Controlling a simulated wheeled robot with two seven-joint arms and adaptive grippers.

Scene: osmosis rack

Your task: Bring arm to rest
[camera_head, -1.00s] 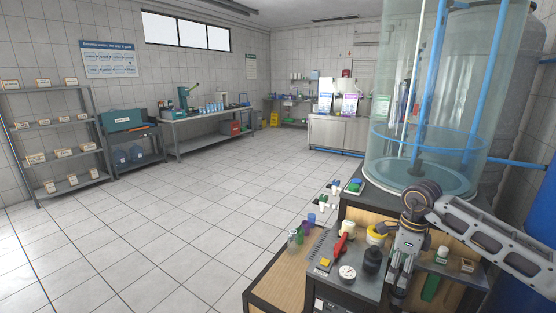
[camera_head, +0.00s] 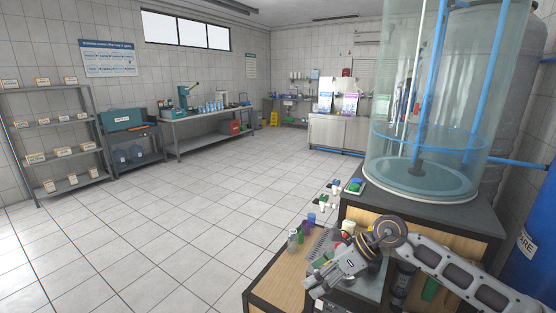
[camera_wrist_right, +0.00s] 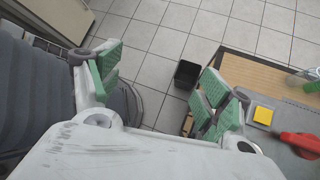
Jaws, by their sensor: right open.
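My right gripper (camera_head: 312,287) is in the head view at the lower right, over the front of the low bench, with its arm coming in from the right. In the right wrist view the gripper (camera_wrist_right: 158,82) shows its two green-padded fingers wide apart with nothing between them. Below and between the fingers is tiled floor. My left gripper is not in view. My right arm hides much of the bench top in the head view.
The wrist view shows a yellow block (camera_wrist_right: 263,115) and a red-handled tool (camera_wrist_right: 302,145) beside the right finger, and a black bin (camera_wrist_right: 186,74) below. Small bottles and a purple cup (camera_head: 311,218) stand near the wrist. A large clear cylinder (camera_head: 420,185) stands behind the arm. The floor left is free.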

